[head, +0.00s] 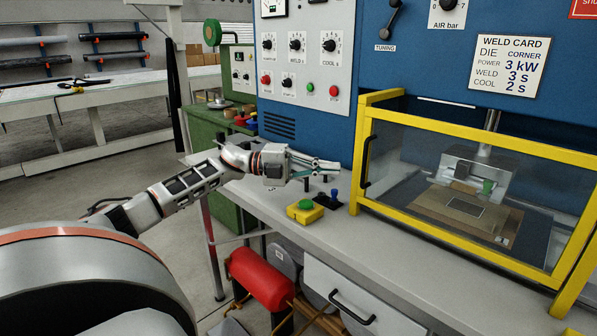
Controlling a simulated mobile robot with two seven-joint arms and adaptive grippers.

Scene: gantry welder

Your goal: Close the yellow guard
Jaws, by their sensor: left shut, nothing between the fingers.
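The yellow guard (480,137) is a yellow frame around a clear panel at the right, in front of the blue welder. Through the panel I see the press head and a brown die plate (463,207). A black handle (367,161) stands upright at the guard's left side. I cannot tell from this view whether the guard is fully closed. My left gripper (328,166) is shut and empty, above the bench, pointing right toward the handle with a gap between them. My right gripper is not in view.
A yellow box with a green button (304,211) and a small blue-topped lever (332,198) stand on the grey bench (390,240) below my left gripper. The blue control panel (305,60) rises behind. A red tank (262,280) lies under the bench.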

